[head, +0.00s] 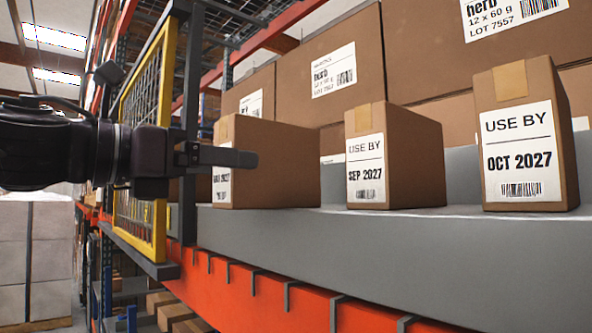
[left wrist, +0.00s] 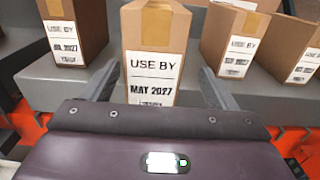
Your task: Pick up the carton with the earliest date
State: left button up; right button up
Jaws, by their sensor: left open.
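My left gripper (head: 222,157) is open and empty. In the left wrist view a brown carton marked MAY 2027 (left wrist: 153,48) stands upright ahead, framed by the two spread fingers (left wrist: 158,88). In the head view one finger crosses in front of a carton (head: 290,165) with a partly hidden label. To its right stand cartons marked SEP 2027 (head: 418,160) and OCT 2027 (head: 550,110). In the left wrist view, the left carton (left wrist: 90,30) seems to read JUL 2027. The months on the two cartons at right are too small to read surely. My right gripper is out of view.
The cartons stand on a grey shelf ledge (head: 400,245) above an orange beam (head: 300,300). Large herb boxes (head: 345,70) are stacked behind. A yellow mesh gate (head: 150,110) stands beside my left arm. There are gaps between the cartons.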

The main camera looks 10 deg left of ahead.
aim_at(270, 166)
pick_arm(q)
jog(key=w+p, duration=0.1)
jog(key=w+d+r+p, duration=0.1)
jog(key=shift+r+p, duration=0.2)
jog(key=shift+p, duration=0.1)
jog(key=p+x, duration=0.2)
jog(key=x, duration=0.2)
jog(key=shift+a+r, duration=0.1)
jog(key=shift+a, duration=0.05)
jog(key=shift+w, duration=0.25)
jog(key=shift+s, duration=0.15)
jog(key=c, duration=1.3)
jog(key=shift+c, duration=0.2)
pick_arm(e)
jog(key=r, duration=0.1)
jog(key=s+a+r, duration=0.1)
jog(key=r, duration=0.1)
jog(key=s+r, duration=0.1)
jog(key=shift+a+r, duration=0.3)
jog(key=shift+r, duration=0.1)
pick_arm(q)
jog(key=shift+r, duration=0.1)
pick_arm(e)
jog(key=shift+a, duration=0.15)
